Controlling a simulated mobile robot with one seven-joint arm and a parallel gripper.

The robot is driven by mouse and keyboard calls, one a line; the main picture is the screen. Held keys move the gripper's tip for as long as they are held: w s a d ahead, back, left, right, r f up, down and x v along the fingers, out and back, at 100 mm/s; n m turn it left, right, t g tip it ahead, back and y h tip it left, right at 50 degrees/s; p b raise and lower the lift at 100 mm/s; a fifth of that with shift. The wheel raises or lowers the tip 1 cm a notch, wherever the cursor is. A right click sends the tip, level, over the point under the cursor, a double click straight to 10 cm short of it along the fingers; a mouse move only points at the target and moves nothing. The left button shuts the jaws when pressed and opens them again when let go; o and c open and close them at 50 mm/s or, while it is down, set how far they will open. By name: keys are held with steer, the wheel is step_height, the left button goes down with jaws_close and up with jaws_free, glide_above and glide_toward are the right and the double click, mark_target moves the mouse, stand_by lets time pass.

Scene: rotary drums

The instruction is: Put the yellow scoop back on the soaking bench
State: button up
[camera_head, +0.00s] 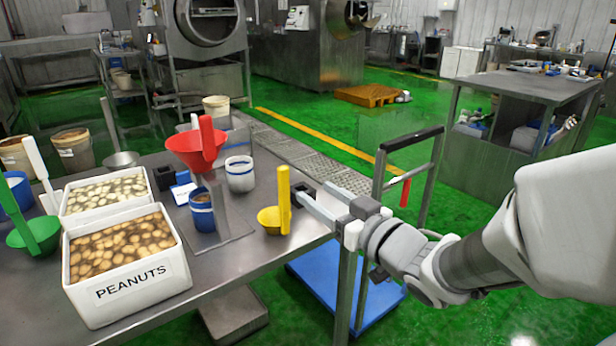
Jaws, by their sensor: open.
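The yellow scoop (284,205) stands near the right end of the steel bench (262,250), its bowl low on the left and its flat handle upright. My gripper (308,199) reaches in from the right at handle height. Its fingers are open and point left toward the handle. The fingertips are very close to the handle; I cannot tell whether they touch it or lie on both sides of it. The scoop's bowl appears to rest on the bench top.
A white PEANUTS tub (135,283) and a second tub stand on the left of the bench. A red funnel-like scoop (197,148), a blue cup (202,213) and a white cup (240,176) stand left of the yellow scoop. A blue platform cart (325,280) stands beside the bench's right end.

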steer(key=s+d+f+m+g+h, duration=0.15)
steer(key=s+d+m+h, duration=0.3)
steer(key=d+h, duration=0.6)
steer(key=s+a+f+m+g, duration=0.1)
steer(key=s+f+m+g, duration=0.1)
steer(key=s+g, duration=0.6)
steer(key=s+f+y, duration=0.1)
steer(key=s, duration=0.6)
steer(key=shift+s+a+f, duration=0.15)
steer(key=shift+s+a, duration=0.15)
steer(key=shift+s, duration=0.1)
step_height(320, 180, up, 24)
steer(key=p, duration=2.3)
steer(key=shift+f, duration=0.2)
